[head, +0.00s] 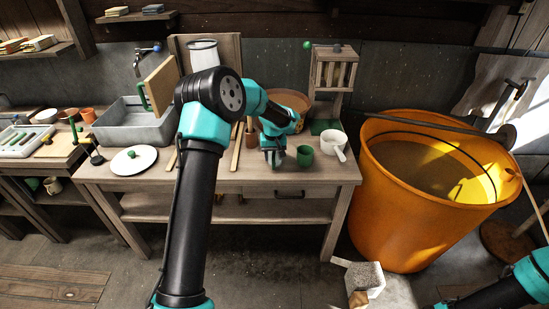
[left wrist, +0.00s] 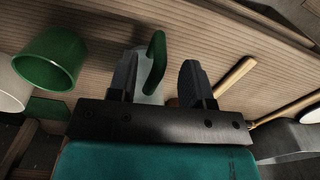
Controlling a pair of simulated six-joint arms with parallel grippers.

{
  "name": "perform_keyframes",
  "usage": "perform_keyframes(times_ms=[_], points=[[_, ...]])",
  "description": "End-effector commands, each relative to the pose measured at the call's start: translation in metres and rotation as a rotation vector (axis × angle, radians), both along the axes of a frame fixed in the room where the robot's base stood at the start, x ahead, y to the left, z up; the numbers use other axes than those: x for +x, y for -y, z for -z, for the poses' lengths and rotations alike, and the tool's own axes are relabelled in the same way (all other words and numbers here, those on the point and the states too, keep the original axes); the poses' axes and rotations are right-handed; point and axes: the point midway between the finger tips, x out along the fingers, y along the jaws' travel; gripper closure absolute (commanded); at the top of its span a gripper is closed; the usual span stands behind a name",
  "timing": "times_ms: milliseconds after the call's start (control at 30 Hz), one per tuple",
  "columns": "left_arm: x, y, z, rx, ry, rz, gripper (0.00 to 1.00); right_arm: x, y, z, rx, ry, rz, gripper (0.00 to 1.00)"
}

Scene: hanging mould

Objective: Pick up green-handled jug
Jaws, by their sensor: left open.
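In the left wrist view, the jug's green handle (left wrist: 156,58) stands between the two fingers of my left gripper (left wrist: 160,72), closer to the left finger. The jug's pale body (left wrist: 149,94) shows below the handle and is partly hidden by the gripper. My left gripper is open; I cannot tell whether a finger touches the handle. In the head view my left gripper (head: 273,157) is low over the wooden workbench (head: 255,178) and hides most of the jug. Only part of my right arm shows at the lower right; its gripper is out of view.
A green cup (head: 305,156) stands just right of my left gripper, with a white handled pot (head: 336,143) beyond it. Wooden sticks (head: 237,148) lie to the left. A brown basin (head: 292,101) stands behind. A large orange tub (head: 400,215) is right of the bench.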

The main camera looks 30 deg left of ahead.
Motion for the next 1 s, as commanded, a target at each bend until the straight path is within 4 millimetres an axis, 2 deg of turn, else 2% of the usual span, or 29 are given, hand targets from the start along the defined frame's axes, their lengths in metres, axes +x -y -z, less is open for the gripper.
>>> perform_keyframes(times_ms=[200,333,833,1000], points=[[0.000,0.000,0.031,-0.001,-0.003,0.000,0.54,0.000,0.000,0.000,0.000,0.000,0.000,0.57],[0.000,0.001,0.042,-0.001,-0.002,0.001,0.54,0.000,0.000,0.000,0.000,0.000,0.000,0.57],[0.000,0.001,0.044,-0.001,0.001,0.001,0.54,0.000,0.000,0.000,0.000,0.000,0.000,0.57],[0.000,0.001,0.044,-0.001,0.001,0.000,0.70,0.000,0.000,0.000,0.000,0.000,0.000,0.57]])
